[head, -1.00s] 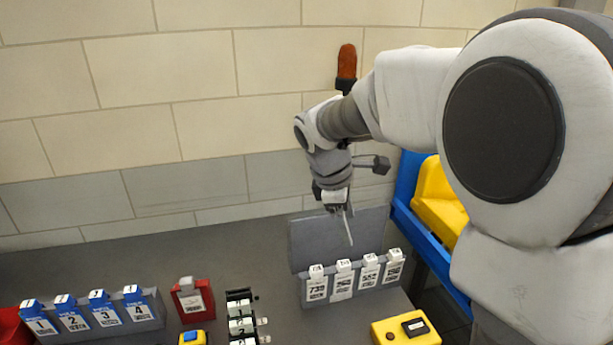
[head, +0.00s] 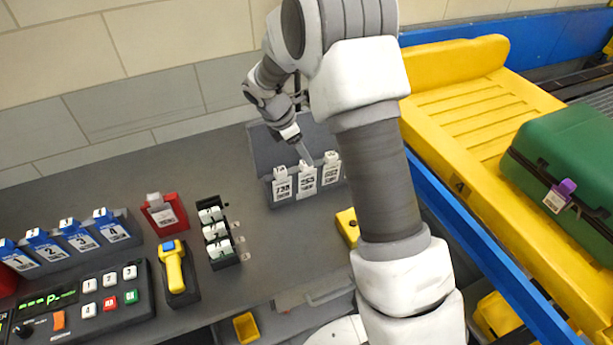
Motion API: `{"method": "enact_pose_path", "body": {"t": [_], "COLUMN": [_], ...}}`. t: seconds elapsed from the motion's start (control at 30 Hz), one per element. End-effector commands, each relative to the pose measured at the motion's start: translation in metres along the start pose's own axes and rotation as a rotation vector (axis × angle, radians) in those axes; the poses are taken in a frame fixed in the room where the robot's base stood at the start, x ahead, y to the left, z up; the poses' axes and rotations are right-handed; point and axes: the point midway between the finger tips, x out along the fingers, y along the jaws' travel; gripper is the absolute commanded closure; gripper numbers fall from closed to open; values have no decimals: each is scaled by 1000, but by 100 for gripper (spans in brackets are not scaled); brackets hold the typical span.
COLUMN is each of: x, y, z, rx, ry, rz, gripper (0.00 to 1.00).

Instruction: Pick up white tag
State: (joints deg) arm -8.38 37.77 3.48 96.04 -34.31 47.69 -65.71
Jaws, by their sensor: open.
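Several white tags hang in a row on the grey tag holder at the back of the desk. The left white tag (head: 282,184), the middle white tag (head: 306,180) and the right white tag (head: 331,169) show; my arm covers the holder's right end. My gripper (head: 305,157) is open, with its fingers pointing down just above the middle tag's top. I cannot tell whether they touch it.
Blue numbered tags (head: 77,235), a red tag holder (head: 164,214), a black rack (head: 220,237) and a yellow scanner (head: 174,268) stand to the left. A yellow conveyor tray (head: 480,115) and a green suitcase (head: 575,150) are at the right.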

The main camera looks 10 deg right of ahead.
Motion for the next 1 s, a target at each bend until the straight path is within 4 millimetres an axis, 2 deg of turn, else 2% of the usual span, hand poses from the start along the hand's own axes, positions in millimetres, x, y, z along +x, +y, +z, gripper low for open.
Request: {"method": "enact_pose_path", "body": {"t": [0.1, 0.33, 0.5, 0.63, 0.93, 1.0], "x": [14, 29, 51, 67, 71, 71], "y": [0, 1, 4, 4, 4, 4], "z": [0, -4, -13, -12, -12, -12], "rx": [0, 1, -1, 2, 2, 2], "ry": [0, 0, 0, 0, 0, 0], "rz": [-1, -2, -3, -2, 0, 0], "gripper": [26, 26, 26, 26, 26, 39]}}
